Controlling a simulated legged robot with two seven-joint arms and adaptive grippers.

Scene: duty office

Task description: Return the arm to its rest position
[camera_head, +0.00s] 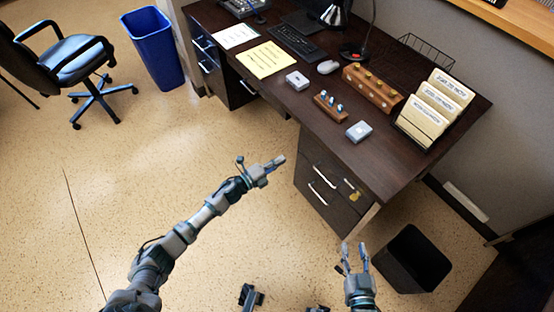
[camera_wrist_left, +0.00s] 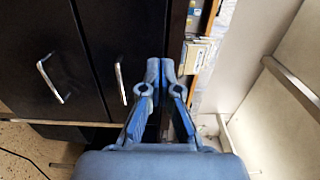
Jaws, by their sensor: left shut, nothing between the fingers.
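My left arm reaches in from the lower left in the head view. My left gripper (camera_head: 276,163) is shut and empty, over the floor just left of the desk's drawer front. In the left wrist view its two fingers (camera_wrist_left: 160,68) meet at the tips with nothing between them. Dark drawer fronts with metal handles (camera_wrist_left: 52,78) fill the left of that view. My right gripper (camera_head: 355,249) is at the bottom of the head view, below the desk's near corner; its fingers are apart and empty.
The dark desk (camera_head: 300,120) carries a keyboard (camera_head: 297,41), mouse (camera_head: 328,67), wooden holders (camera_head: 371,88) and a file rack (camera_head: 435,108). A black bin (camera_head: 412,258) stands right of my right gripper. A blue bin (camera_head: 154,48) and chair (camera_head: 75,60) are far left. Floor at left is clear.

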